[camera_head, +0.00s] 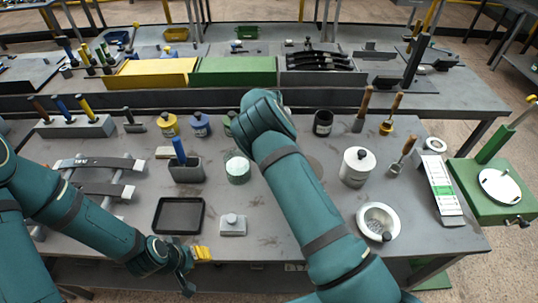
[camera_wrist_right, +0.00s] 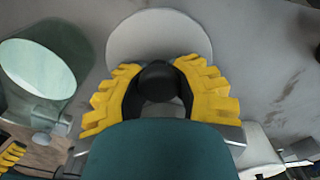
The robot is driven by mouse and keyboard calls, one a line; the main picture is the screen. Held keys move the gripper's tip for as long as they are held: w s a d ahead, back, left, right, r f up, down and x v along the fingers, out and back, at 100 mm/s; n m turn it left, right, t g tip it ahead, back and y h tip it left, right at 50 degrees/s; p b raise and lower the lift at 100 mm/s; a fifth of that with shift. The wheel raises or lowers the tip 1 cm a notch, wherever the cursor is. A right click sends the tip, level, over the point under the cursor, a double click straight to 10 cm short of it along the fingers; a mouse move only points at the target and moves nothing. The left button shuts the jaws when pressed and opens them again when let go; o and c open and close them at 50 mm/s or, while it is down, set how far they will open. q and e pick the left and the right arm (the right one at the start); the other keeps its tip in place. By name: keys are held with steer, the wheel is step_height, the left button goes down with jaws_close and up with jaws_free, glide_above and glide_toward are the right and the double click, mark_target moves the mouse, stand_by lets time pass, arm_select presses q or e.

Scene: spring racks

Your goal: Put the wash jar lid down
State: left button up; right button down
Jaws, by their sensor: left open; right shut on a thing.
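The wash jar lid (camera_wrist_right: 158,28) is a pale round disc with a black knob (camera_wrist_right: 158,80). My right gripper (camera_wrist_right: 160,88) is shut on the knob, with yellow fingers on both sides of it. The lid lies over the grey table top; I cannot tell whether it touches it. In the head view my right arm hides both lid and gripper. A pale green glass jar (camera_head: 238,168), probably the wash jar, stands left of that arm; it also shows at left in the wrist view (camera_wrist_right: 40,75). My left gripper (camera_head: 197,256) is open and empty near the table's front edge.
A black tray (camera_head: 160,229) and a grey block with a knob (camera_head: 233,231) lie in front of the jar. Small yellow (camera_head: 168,128) and blue jars (camera_head: 201,128) stand behind.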

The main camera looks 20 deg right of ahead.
steer(key=shift+w+f, duration=0.1)
steer(key=shift+f, duration=2.4)
steer(key=shift+f, duration=0.1)
steer(key=c, duration=0.7)
jaws_free()
steer(key=shift+c, duration=0.2)
step_height(320, 180, up, 12)
steer(key=shift+r, duration=0.15)
